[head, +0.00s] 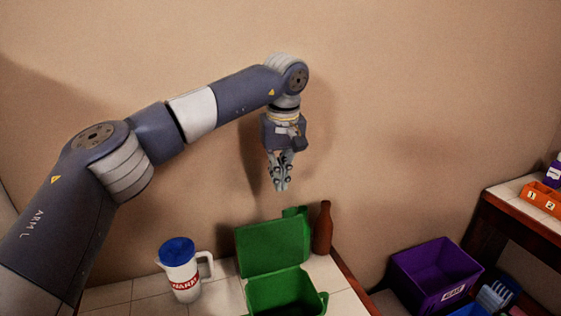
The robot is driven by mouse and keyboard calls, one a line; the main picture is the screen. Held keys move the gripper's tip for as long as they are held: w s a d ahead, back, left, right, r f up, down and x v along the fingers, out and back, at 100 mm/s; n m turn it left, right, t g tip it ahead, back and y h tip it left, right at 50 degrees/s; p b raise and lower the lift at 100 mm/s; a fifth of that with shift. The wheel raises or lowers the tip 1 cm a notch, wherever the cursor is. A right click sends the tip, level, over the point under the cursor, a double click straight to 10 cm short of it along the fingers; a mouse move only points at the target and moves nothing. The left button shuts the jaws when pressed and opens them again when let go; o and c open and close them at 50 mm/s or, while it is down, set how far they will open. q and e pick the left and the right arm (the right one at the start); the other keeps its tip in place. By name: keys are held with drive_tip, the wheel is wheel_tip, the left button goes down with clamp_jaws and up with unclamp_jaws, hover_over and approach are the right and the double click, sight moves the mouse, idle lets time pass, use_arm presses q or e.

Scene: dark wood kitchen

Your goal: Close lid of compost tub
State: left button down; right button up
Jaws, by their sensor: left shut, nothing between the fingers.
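The green compost tub (262,310) stands on the tiled counter at the bottom middle of the head view, its lower part cut off by the frame edge. Its green lid (270,246) is open, tilted up at the back against the wall side. My left gripper (281,187) hangs with its fingers pointing down, above and behind the raised lid. It is shut and empty, apart from the lid. My right gripper does not show.
A white jug (181,277) with a blue lid stands left of the tub. A brown bottle (323,230) stands close to the right of the lid. A purple bin (437,273) is right of the counter, beside a second counter (510,193). The wall is close behind.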

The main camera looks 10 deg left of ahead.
use_arm(q)
drive_tip(key=s+f+p, duration=0.1)
drive_tip(key=d+f+p, duration=0.1)
drive_tip(key=s+f, duration=0.1)
drive_tip(key=shift+s+d+f+p, duration=0.2)
drive_tip(key=shift+s+d+p, duration=0.15)
drive_tip(key=shift+p, duration=0.05)
idle(0.4)
